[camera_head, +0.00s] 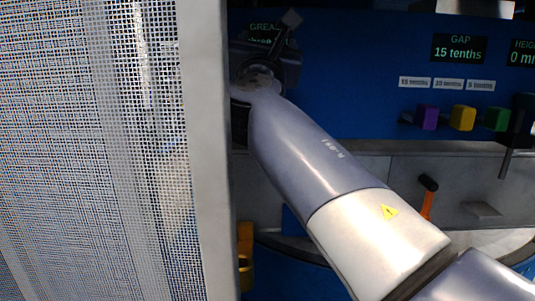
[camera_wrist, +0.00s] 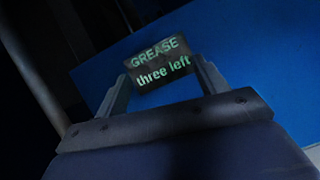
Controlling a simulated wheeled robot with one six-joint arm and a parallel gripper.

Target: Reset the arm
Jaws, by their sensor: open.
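My arm reaches up from the lower right in the head view, and its wrist end is in front of the blue panel (camera_head: 345,75). My gripper (camera_wrist: 160,68) shows in the wrist view with its two fingers apart and nothing between them. Beyond the fingers is a dark display (camera_wrist: 158,75) reading "GREASE three left". In the head view the same display (camera_head: 262,27) is partly hidden by the wrist and gripper.
A mesh screen with a pale frame post (camera_head: 207,150) fills the left of the head view, close to my arm. Purple (camera_head: 427,117), yellow (camera_head: 463,118) and green (camera_head: 497,118) blocks sit on the panel under a "GAP 15 tenths" display (camera_head: 459,48). An orange-handled tool (camera_head: 427,204) is lower right.

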